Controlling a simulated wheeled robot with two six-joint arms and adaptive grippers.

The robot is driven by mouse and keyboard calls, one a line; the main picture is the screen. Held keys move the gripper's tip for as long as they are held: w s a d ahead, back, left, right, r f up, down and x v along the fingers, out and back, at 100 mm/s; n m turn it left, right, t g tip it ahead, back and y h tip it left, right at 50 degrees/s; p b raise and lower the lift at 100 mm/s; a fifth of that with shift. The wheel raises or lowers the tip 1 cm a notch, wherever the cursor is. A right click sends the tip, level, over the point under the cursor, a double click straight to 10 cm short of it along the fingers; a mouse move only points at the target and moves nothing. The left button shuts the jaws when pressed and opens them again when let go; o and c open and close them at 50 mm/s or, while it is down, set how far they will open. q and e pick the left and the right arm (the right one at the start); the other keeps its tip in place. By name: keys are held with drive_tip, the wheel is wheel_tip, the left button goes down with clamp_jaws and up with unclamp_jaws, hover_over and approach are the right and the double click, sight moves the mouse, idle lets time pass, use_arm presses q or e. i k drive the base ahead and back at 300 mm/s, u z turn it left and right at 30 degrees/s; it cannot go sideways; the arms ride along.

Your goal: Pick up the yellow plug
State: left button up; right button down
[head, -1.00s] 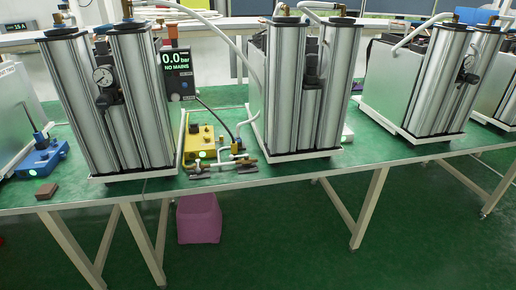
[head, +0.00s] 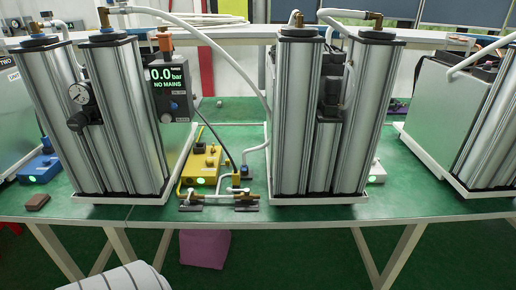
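No separate yellow plug can be made out. A yellow box (head: 203,165) with dark knobs and a lit green spot sits on the green bench top between two silver column units. A black cable and a small brass and blue fitting (head: 240,176) stand at its right. I cannot tell whether any small part there is a plug. Neither of my grippers is in view.
The left column unit (head: 124,120) and middle column unit (head: 297,120) flank the box. Pipework with brass valves (head: 218,199) lies in front of it. A brown block (head: 37,202) lies at the left. A pink bin (head: 205,247) stands under the bench (head: 400,207).

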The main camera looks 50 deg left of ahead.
sight(235, 176)
drive_tip(key=u, duration=0.4)
drive_tip(key=i, duration=0.85)
drive_tip(key=u, duration=0.6)
